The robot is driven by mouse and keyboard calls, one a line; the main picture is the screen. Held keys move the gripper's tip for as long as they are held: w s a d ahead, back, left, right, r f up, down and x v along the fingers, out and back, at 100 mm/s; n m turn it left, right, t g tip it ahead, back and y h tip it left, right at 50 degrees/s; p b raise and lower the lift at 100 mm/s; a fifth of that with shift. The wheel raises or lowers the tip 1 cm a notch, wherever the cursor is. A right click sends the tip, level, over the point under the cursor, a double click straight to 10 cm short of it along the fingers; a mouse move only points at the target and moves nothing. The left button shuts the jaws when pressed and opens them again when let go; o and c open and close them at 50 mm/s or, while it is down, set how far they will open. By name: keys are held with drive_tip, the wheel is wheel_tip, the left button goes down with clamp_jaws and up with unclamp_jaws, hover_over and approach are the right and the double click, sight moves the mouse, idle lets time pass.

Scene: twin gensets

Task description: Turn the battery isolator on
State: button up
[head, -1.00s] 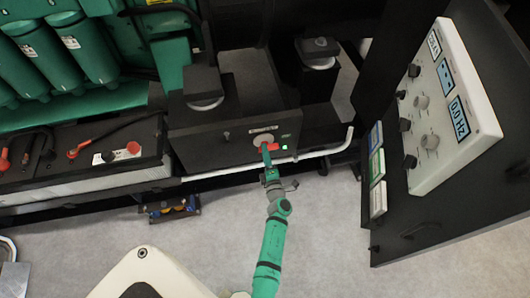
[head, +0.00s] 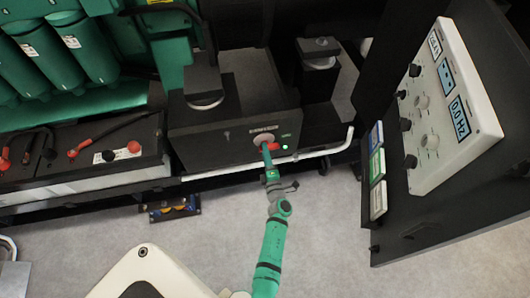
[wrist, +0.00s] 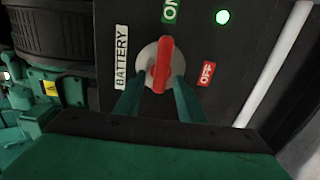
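The red isolator handle (wrist: 162,65) stands on a pale round base on the dark panel. In the wrist view it points up toward the green ON label (wrist: 170,11); the red OFF label (wrist: 207,73) is to its right. A BATTERY label (wrist: 121,57) is at its left. A green light (wrist: 222,17) is lit beside ON. My gripper (wrist: 160,92) has one green finger on each side of the handle's lower end, seemingly with a small gap, so it looks open around it. In the head view my gripper (head: 267,154) reaches the front of the dark isolator box (head: 210,143).
A white pipe (head: 225,172) runs just below the box. A control panel (head: 455,110) with screens and knobs stands at the right. A battery (head: 85,170) with red and black leads is at the left. The grey floor in front is mostly clear.

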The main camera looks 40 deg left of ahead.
drive_tip(key=v, duration=1)
drive_tip(key=shift+s, duration=0.2)
drive_tip(key=shift+d, duration=0.1)
drive_tip(key=s+d+r+m+t+h, duration=0.3)
drive_tip(key=s+d+r+m+h, duration=0.1)
drive_tip(key=s+d+m, duration=0.5)
drive_tip(key=s+d+r+m+t+h, duration=0.2)
drive_tip(key=s+d+r+m+h, duration=0.3)
drive_tip(key=s+d+m, duration=0.45)
drive_tip(key=s+d+r+m+g+h, duration=0.1)
drive_tip(key=s+d+r+m+h, duration=0.3)
drive_tip(key=s+d+r+m, duration=0.5)
drive_tip(key=shift+s+d+r+h, duration=0.45)
drive_tip(key=shift+s+r, duration=0.1)
drive_tip(key=shift+r, duration=0.15)
drive_tip(key=shift+m, duration=0.25)
